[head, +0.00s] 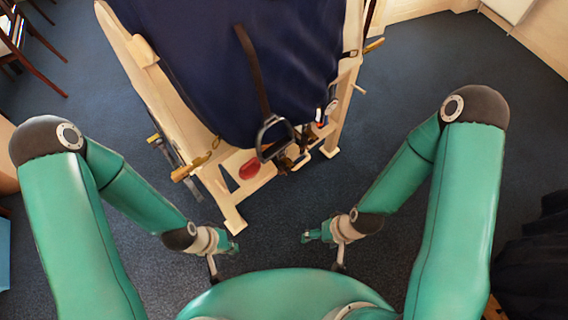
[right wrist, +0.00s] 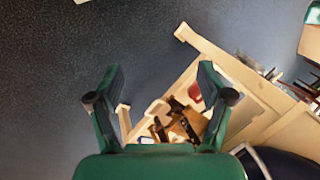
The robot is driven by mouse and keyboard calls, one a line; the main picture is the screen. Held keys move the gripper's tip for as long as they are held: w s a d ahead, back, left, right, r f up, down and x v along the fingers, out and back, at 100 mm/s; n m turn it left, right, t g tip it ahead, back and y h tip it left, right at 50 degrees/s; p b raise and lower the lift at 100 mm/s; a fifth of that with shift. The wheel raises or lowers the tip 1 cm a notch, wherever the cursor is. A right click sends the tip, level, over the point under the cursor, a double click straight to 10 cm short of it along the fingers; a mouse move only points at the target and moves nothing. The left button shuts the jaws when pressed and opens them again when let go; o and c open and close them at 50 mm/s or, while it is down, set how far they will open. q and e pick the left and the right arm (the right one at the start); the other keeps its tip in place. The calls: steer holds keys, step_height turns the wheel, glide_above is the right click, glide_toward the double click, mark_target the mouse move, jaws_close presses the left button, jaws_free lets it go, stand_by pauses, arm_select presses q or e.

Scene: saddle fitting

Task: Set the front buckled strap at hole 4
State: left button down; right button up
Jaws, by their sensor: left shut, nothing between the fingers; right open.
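A dark brown strap (head: 256,70) hangs down the navy blue cover (head: 200,50) on the wooden stand, with a metal stirrup (head: 265,152) at its lower end. No front buckled strap, buckle tongue or numbered holes can be made out. My left gripper (head: 229,243) is shut and empty, in front of the stand at its lower left. My right gripper (head: 308,237) is open and empty, below and apart from the stirrup. In the right wrist view its two fingers (right wrist: 162,88) are spread wide, with the stand beyond.
The pale wooden stand (head: 228,207) has a low shelf with a red item (head: 250,168) and brown items (head: 290,160). Pegs stick out from its sides. Dark blue carpet (head: 420,60) is clear to the right. A chair (head: 38,48) stands at the upper left.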

steer(key=w+a+n+t+y+b, duration=0.15)
steer(key=w+n+t+b, duration=0.3)
steer(key=w, duration=0.55)
steer(key=w+a+n+t+y+b, duration=0.1)
steer(key=w+n+t+y+b, duration=0.3)
steer(key=w, duration=0.5)
steer(key=t+y+b, duration=0.1)
steer(key=t+b, duration=0.5)
steer(key=b, duration=2)
glide_toward(290, 167)
steer(key=shift+n+g, duration=0.25)
steer(key=shift+n, duration=0.1)
steer(key=x, duration=0.3)
steer(key=f+x, duration=0.1)
steer(key=x, duration=0.3)
steer(key=d+f+x, duration=0.1)
steer(key=x, duration=0.3)
steer(key=shift+w+f, duration=0.15)
steer(key=shift+w, duration=0.15)
steer(key=shift+a, duration=0.1)
